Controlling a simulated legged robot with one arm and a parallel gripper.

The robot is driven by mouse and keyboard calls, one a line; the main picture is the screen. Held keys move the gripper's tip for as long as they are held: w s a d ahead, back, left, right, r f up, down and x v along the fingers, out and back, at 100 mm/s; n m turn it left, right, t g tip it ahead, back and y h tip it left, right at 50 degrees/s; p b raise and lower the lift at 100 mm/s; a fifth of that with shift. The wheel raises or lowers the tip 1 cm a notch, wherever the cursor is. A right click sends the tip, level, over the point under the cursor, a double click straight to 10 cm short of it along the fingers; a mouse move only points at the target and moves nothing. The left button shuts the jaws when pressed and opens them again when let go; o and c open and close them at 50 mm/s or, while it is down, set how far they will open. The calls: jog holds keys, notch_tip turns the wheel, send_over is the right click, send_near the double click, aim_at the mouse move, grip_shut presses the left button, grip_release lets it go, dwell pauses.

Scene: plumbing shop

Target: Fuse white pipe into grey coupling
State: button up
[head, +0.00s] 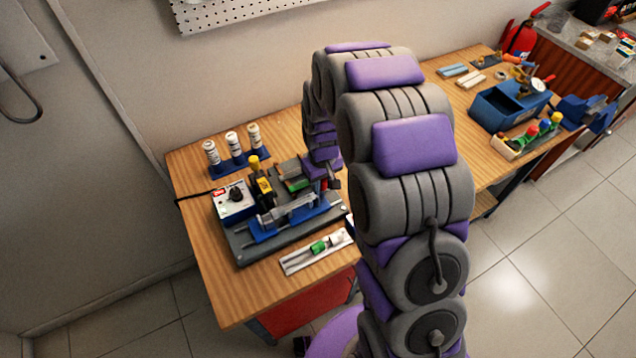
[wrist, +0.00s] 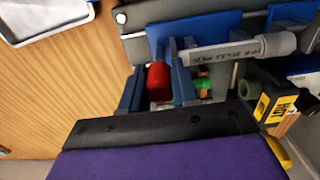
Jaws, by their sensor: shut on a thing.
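The white pipe (wrist: 225,51), with dark lettering, lies across the blue clamps of the fusing jig (head: 243,257). Its right end in the wrist view meets the wider grey coupling (wrist: 279,44), roughly in line; I cannot tell how deep it sits. In the head view the pipe (head: 300,207) and coupling are small. My gripper (wrist: 157,72) is shut around a red handle (wrist: 158,82) at the jig's end, beside the pipe's free end. In the head view my gripper (head: 328,180) is partly hidden by its wrist.
A black tool with a yellow HOT label (wrist: 268,105) stands close beside the coupling. A tray (head: 318,252) with a green piece lies at the front. Bare wood (head: 190,165) shows at left.

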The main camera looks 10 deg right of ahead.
jog(key=shift+w+d+r, duration=0.1)
jog(key=shift+w+d, duration=0.2)
jog(key=shift+d, duration=0.4)
jog(key=shift+w+d, duration=0.25)
jog(key=shift+d, duration=0.4)
jog(key=o, duration=0.9)
notch_tip(320, 180, up, 8)
jog(key=p, duration=0.2)
jog(key=shift+p, duration=0.35)
jog(key=s+r+m+b, duration=0.1)
jog(key=s+r, duration=0.2)
jog(key=s, duration=0.8)
jog(key=s+r+m+g+b, duration=0.1)
jog(key=s+r+b, duration=0.1)
jog(key=s, duration=1)
jog(key=s+r+m+b, duration=0.1)
jog(key=s+r, duration=0.3)
jog(key=s, duration=0.7)
jog(key=shift+s+d+r+m+g+b, duration=0.1)
jog(key=shift+s+r+m+g+b, duration=0.1)
jog(key=shift+r+m+g+b, duration=0.2)
